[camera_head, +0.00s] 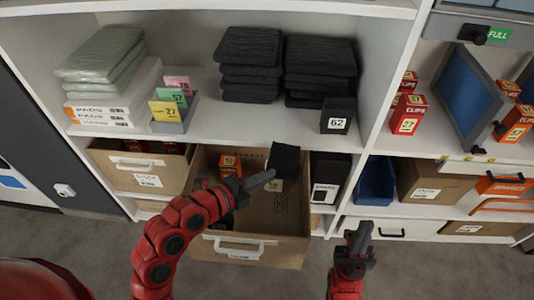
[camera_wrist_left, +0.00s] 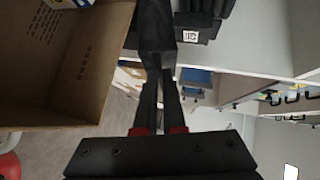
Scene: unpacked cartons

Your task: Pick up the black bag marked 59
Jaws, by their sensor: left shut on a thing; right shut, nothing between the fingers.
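My left gripper (camera_head: 268,178) is shut on this bag from the left. In the left wrist view, the black bag (camera_wrist_left: 156,28) hangs between the fingertips (camera_wrist_left: 160,76), beside the carton wall. My right gripper (camera_head: 358,236) is shut and empty, low in front of the shelf, apart from the bag.
The pulled-out carton (camera_head: 290,215) holds an orange box (camera_head: 230,163). Black stacks (camera_head: 250,62) and a black bag marked 62 (camera_head: 337,115) stand on the shelf above. A blue bin (camera_head: 375,182) is to the right. The floor in front is clear.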

